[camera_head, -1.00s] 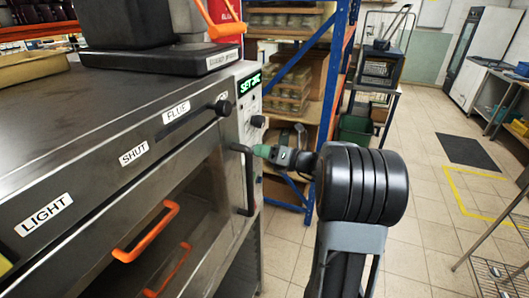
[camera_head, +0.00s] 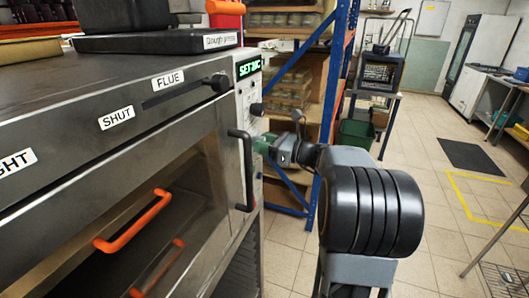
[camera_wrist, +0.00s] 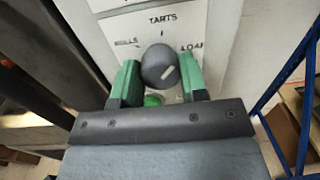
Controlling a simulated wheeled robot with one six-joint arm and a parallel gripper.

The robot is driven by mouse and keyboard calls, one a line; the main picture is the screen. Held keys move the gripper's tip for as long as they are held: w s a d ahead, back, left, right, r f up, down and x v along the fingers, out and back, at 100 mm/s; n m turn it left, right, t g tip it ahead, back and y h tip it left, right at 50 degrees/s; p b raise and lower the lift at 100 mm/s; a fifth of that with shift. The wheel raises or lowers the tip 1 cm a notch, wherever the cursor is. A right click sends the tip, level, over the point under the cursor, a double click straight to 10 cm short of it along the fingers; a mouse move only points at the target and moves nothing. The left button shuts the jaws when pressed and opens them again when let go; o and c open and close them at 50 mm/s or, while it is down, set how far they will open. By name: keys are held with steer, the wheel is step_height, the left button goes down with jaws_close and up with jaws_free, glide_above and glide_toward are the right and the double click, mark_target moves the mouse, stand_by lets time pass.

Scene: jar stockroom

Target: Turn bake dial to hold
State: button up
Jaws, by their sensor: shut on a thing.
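In the wrist view a round dark grey dial (camera_wrist: 158,62) with a short white mark sits on a pale panel (camera_wrist: 205,22). The label TARTS is above it, LOAF to its right, and a label that seems to read ROLLS to its left. I see no HOLD or BAKE label. The white mark is slanted, right of the knob's middle. My gripper (camera_wrist: 161,78) has its green fingers on both sides of the dial, shut on it.
The oven (camera_head: 130,95) fills the left, with a green display (camera_head: 248,67), an upper black knob (camera_head: 257,109), a flue slider (camera_head: 218,83) and orange handles (camera_head: 133,222). The vertical handle (camera_head: 241,165) is close to my gripper. A blue-framed rack (camera_head: 326,120) stands behind.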

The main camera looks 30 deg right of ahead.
steer(key=shift+n+g+y+b, duration=0.15)
steer(key=shift+n+g+b, duration=0.15)
steer(key=shift+n+b, duration=7.5)
steer(key=shift+n+g+y+b, duration=0.15)
steer(key=shift+n+g+b, duration=0.15)
steer(key=shift+n+b, duration=7.45)
steer(key=n+p, duration=0.3)
steer(key=n, duration=0.1)
steer(key=o, duration=0.9)
steer(key=shift+w, duration=0.1)
